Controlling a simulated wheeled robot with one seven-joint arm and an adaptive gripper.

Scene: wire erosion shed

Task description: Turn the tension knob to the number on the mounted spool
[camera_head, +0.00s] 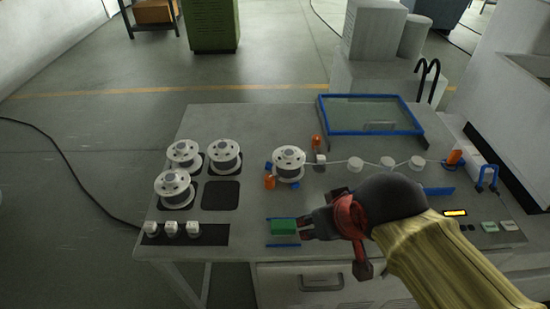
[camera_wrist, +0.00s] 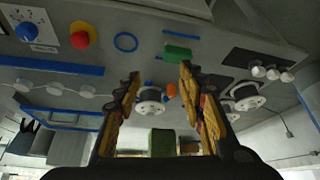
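The tension knob is probably the blue knob (camera_wrist: 27,31) on a white dial plate (camera_wrist: 44,17) at the upper left of the wrist view; its marks are too small to read. In the head view my arm covers that area. The mounted spool (camera_head: 289,160) is white with a grey winding and stands mid-table; it also shows between my fingers in the wrist view (camera_wrist: 150,106). No number on it is legible. My gripper (camera_wrist: 160,72) is open and empty above the table. In the head view my gripper (camera_head: 305,226) appears just right of a green block (camera_head: 284,227).
Three loose spools (camera_head: 184,151) stand on dark pads at the left. A red button on a yellow base (camera_wrist: 82,35) and a blue ring (camera_wrist: 126,41) lie near the knob. A blue-framed pane (camera_head: 370,115) is at the back. White rollers (camera_head: 387,162) run rightward from the mounted spool.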

